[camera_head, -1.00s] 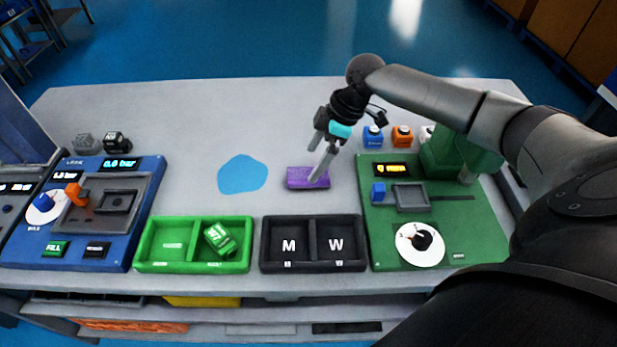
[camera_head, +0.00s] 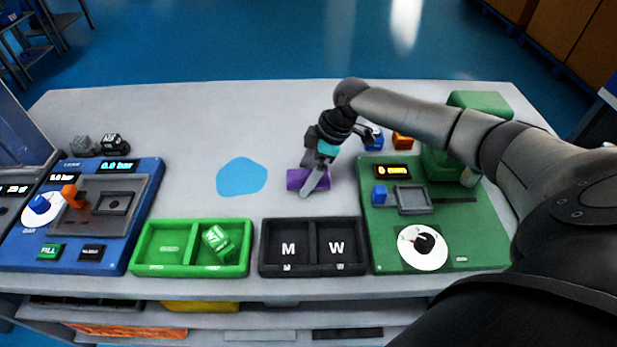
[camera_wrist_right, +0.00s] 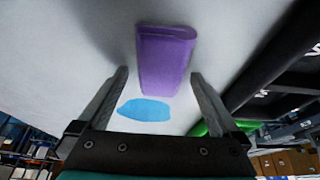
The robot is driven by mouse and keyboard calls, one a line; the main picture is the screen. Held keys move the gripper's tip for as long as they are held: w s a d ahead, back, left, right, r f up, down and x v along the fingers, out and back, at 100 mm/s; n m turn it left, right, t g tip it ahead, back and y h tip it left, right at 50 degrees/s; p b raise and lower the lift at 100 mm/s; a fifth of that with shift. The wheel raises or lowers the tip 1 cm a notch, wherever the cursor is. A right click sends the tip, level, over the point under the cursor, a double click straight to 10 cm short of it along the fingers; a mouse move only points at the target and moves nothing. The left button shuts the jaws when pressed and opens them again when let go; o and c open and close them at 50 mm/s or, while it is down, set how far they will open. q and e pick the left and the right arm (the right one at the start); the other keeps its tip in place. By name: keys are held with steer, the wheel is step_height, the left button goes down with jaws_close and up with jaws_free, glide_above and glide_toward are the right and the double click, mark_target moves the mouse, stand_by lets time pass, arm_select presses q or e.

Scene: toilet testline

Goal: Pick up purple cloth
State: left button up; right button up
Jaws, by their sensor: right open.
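The purple cloth (camera_head: 296,179) is a small folded block lying flat on the grey table, right of the blue patch. My right gripper (camera_head: 308,188) is over it, and its fingers cover part of the cloth in the head view. In the right wrist view the cloth (camera_wrist_right: 165,60) shows ahead of the open gripper (camera_wrist_right: 160,85), between the lines of its two fingers. The fingers are apart and empty; I cannot tell whether they touch the cloth. My left gripper is not in view.
A blue patch (camera_head: 241,176) marks the table. In front stand a green two-part tray (camera_head: 140,246) holding a green block (camera_head: 221,241) and a black M/W tray (camera_head: 313,270). A green machine (camera_head: 470,230) is on the right, a blue one (camera_head: 130,240) on the left.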

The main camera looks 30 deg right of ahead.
steer(key=shift+f, duration=0.1)
steer(key=shift+c, duration=0.2)
steer(key=c, duration=1.2)
